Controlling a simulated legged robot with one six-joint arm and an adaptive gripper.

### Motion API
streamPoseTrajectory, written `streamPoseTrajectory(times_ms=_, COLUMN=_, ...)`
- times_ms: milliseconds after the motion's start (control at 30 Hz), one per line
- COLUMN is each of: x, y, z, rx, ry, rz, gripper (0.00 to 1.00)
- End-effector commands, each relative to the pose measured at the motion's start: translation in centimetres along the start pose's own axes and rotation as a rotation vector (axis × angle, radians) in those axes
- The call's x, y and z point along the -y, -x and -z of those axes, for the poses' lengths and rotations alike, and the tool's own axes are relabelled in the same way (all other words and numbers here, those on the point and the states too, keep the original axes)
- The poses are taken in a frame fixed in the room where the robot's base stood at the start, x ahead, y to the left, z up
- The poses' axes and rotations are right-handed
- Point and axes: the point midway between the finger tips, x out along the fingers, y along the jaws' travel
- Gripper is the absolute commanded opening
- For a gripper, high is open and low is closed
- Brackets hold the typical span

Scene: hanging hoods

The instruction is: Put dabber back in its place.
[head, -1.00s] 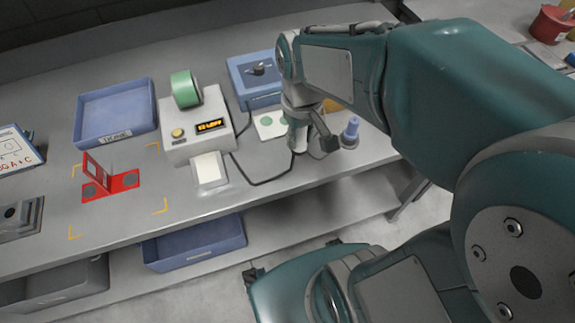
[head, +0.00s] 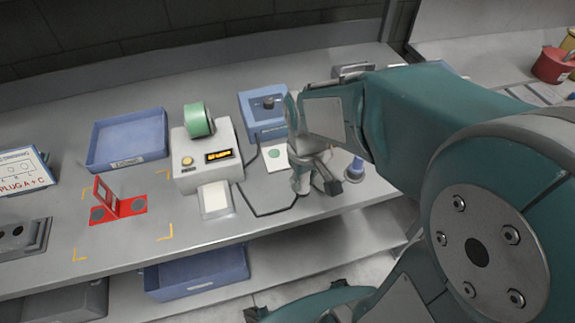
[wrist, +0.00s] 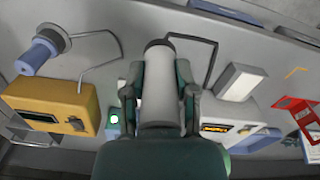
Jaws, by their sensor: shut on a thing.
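My gripper (wrist: 159,93) is shut on a grey cylinder (wrist: 158,72) with a dark rim, which I take to be the dabber. The cylinder sits between both fingers in the wrist view. In the head view my gripper (head: 325,176) is over the right part of the bench, just left of a blue pointed piece (head: 356,167) on a round base. My gripper mostly hides the held cylinder there, and I cannot tell whether it touches the bench. A white card (head: 273,157) with a green disc lies left of my gripper.
A white device (head: 207,156) with a lit display and green roll stands left, its cable running towards my gripper. Behind are a blue box (head: 262,122) and blue tray (head: 127,139). A red folded stand (head: 117,206) is further left. A yellow box (wrist: 55,101) shows in the wrist view.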

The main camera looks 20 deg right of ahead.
Motion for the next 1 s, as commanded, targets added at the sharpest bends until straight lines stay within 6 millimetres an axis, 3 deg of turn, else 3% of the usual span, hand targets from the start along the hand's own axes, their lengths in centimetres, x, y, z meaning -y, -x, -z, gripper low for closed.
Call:
streamPoseTrajectory(times_ms=400, x=-1.1, y=-5.2, z=4.6, rx=0.004, ry=0.0, rz=0.001, gripper=0.07)
streamPoseTrajectory(times_ms=567, x=-1.2, y=-6.1, z=5.3, rx=0.002, ry=0.0, rz=0.001, gripper=0.07)
streamPoseTrajectory(times_ms=800, x=-1.3, y=-9.2, z=5.5, rx=0.002, ry=0.0, rz=0.0, gripper=0.07)
streamPoseTrajectory(times_ms=1000, x=-1.3, y=-9.3, z=5.5, rx=0.0, ry=0.0, rz=0.0, gripper=0.07)
